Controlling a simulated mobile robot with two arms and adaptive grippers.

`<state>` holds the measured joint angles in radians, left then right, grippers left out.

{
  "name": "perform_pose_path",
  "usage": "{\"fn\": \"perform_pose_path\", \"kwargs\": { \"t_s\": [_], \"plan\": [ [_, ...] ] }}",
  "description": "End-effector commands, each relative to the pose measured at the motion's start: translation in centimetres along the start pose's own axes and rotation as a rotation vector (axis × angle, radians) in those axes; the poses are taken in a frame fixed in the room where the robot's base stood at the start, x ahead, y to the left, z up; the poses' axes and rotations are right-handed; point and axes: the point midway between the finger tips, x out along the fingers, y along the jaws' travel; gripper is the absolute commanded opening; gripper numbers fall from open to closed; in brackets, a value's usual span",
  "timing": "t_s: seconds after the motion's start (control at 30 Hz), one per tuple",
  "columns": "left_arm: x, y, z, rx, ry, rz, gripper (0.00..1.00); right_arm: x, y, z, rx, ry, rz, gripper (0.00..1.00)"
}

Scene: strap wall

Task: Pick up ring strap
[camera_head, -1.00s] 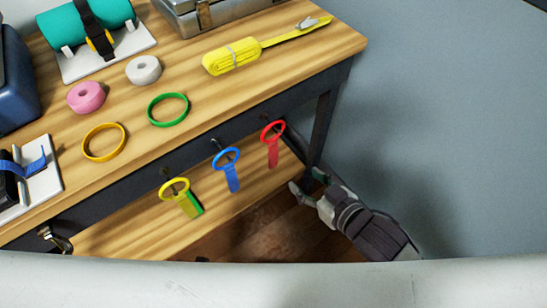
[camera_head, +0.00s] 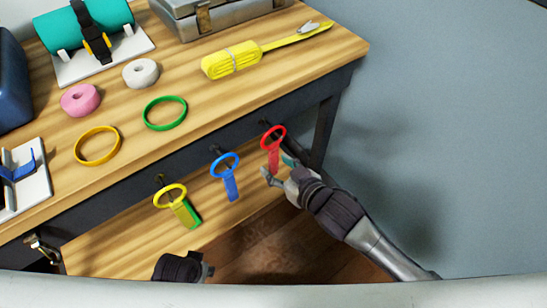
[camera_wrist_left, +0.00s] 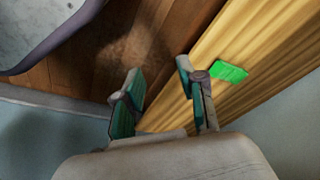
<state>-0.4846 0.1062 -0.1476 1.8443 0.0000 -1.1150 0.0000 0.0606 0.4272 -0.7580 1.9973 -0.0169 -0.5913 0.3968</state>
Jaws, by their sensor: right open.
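Three ring straps hang on hooks along the table's front edge: one with a yellow ring and yellow-green tab (camera_head: 181,211), a blue one (camera_head: 230,186) and a red one (camera_head: 273,158). My right gripper (camera_head: 279,168) is open at the lower end of the red strap; I cannot tell whether it touches it. Part of my left arm shows at the bottom of the head view, its fingers hidden there. In the left wrist view my left gripper (camera_wrist_left: 160,95) is open and empty, with a green strap end (camera_wrist_left: 230,72) beyond its right finger.
The wooden table (camera_head: 215,103) holds an orange ring (camera_head: 97,161), a green ring (camera_head: 147,119), pink tape (camera_head: 80,113), white tape (camera_head: 140,86), a yellow strap bundle (camera_head: 232,59) and a metal case (camera_head: 220,23). A lower shelf (camera_head: 120,243) lies beneath the hanging straps.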

Motion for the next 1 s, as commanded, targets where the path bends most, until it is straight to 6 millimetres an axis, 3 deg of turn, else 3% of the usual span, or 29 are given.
{"fn": "perform_pose_path", "kwargs": {
  "t_s": [0.13, 0.4, 0.73, 1.0],
  "plan": [
    [-1.2, -0.1, -0.6, -0.001, 0.009, -0.001, 0.40, 1.8, 0.0, 0.1, 0.000, 0.001, -0.001, 0.55],
    [-1.5, -0.1, -0.7, -0.002, 0.009, -0.002, 0.40, 2.1, -0.1, 0.0, 0.001, 0.000, -0.001, 0.55],
    [-1.5, -0.1, -0.7, -0.001, 0.009, -0.002, 0.40, 2.1, 0.0, 0.0, 0.000, 0.000, -0.001, 0.02],
    [-1.5, -0.1, -0.7, -0.001, 0.009, -0.001, 0.40, 2.0, 0.0, 0.0, 0.000, 0.001, -0.001, 0.00]
  ]
}}
